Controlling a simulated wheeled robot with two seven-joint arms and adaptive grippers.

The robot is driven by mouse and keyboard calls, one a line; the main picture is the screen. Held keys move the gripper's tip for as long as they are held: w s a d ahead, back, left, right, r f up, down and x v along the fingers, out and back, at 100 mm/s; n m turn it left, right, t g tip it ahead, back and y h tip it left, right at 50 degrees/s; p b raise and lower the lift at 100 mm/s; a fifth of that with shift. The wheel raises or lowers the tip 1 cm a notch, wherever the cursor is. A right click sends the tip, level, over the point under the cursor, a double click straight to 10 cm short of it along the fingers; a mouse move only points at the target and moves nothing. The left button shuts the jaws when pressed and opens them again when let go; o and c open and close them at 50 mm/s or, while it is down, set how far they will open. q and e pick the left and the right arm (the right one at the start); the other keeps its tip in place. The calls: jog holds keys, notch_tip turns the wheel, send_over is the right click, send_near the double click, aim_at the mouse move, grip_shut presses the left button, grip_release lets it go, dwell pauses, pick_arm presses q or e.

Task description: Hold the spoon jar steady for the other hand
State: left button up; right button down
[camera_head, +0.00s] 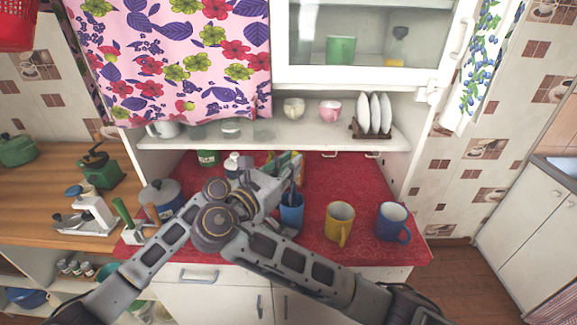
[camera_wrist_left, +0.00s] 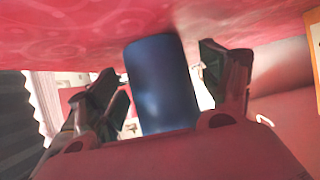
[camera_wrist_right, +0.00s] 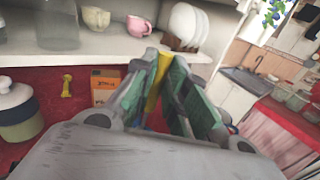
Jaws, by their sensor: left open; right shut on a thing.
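The spoon jar, a blue cylinder (camera_head: 291,215), stands on the red oilcloth at the middle of the counter. It fills the centre of the left wrist view (camera_wrist_left: 162,88). My left gripper (camera_wrist_left: 160,72) is open, with one finger on each side of the jar; whether either touches it is unclear. In the head view my crossed arms hide most of that gripper. My right gripper (camera_head: 288,166) is above and behind the jar. In the right wrist view its green-padded fingers (camera_wrist_right: 165,88) are shut on a narrow yellow thing (camera_wrist_right: 156,82), probably a spoon.
A yellow mug (camera_head: 339,224) and a blue mug (camera_head: 393,222) stand right of the jar. A lidded pot (camera_head: 160,196) is to the left. An orange box (camera_wrist_right: 104,84) stands behind. A shelf (camera_head: 300,139) with cups and plates overhangs the counter's back.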

pick_arm(q)
jog(key=shift+v, duration=5.95)
jog(key=shift+r, duration=0.1)
pick_arm(e)
jog(key=shift+r, duration=0.2)
pick_arm(q)
jog(key=shift+r+p, duration=1.85)
jog(key=shift+p, duration=0.05)
pick_arm(e)
jog(key=shift+r, duration=2.5)
jog(key=shift+r, duration=0.1)
pick_arm(q)
jog(key=shift+s+a+r+p, duration=0.1)
jog(key=shift+a+r+p, duration=0.05)
jog(key=shift+r+p, duration=0.4)
pick_arm(e)
jog(key=shift+s+a+r, duration=0.1)
jog(key=shift+r, duration=0.6)
